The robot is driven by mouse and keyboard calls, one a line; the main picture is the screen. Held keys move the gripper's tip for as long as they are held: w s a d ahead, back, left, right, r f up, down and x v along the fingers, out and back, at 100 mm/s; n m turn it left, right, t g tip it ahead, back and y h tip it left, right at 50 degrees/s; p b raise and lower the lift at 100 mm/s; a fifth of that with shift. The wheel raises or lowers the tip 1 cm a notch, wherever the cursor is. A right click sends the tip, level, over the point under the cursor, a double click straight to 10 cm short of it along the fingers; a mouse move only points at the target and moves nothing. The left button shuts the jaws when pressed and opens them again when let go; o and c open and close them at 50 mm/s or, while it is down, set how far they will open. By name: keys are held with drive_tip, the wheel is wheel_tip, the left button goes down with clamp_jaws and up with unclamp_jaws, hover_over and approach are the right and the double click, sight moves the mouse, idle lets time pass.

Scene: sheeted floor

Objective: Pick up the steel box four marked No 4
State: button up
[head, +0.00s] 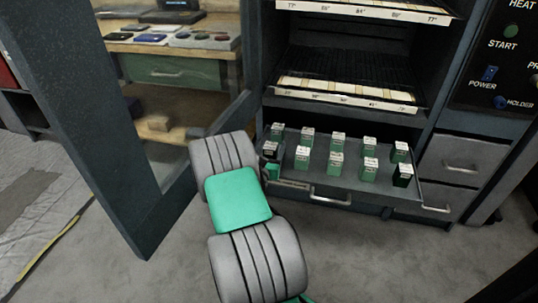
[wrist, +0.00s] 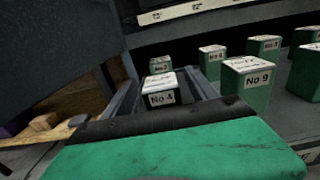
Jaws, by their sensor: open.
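The steel box No 4 (wrist: 162,92) stands upright, with a pale top and a dark front bearing its label. In the wrist view it is between the two fingers of my gripper (wrist: 163,80), which is open; I cannot tell whether either finger touches it. In the head view, a dark box with a white label (head: 270,149) at the drawer's left end seems to be the same one, partly hidden by my gripper (head: 276,169). Its number cannot be read there.
Several green boxes stand in rows in the open drawer (head: 318,181); box No 9 (wrist: 247,80) is right of my gripper, and another box (wrist: 161,64) is just behind No 4. An open cabinet door (head: 130,150) stands left of my arm.

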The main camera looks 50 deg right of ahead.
sight(272, 143)
drive_tip(key=x, duration=0.3)
clamp_jaws()
idle(0.7)
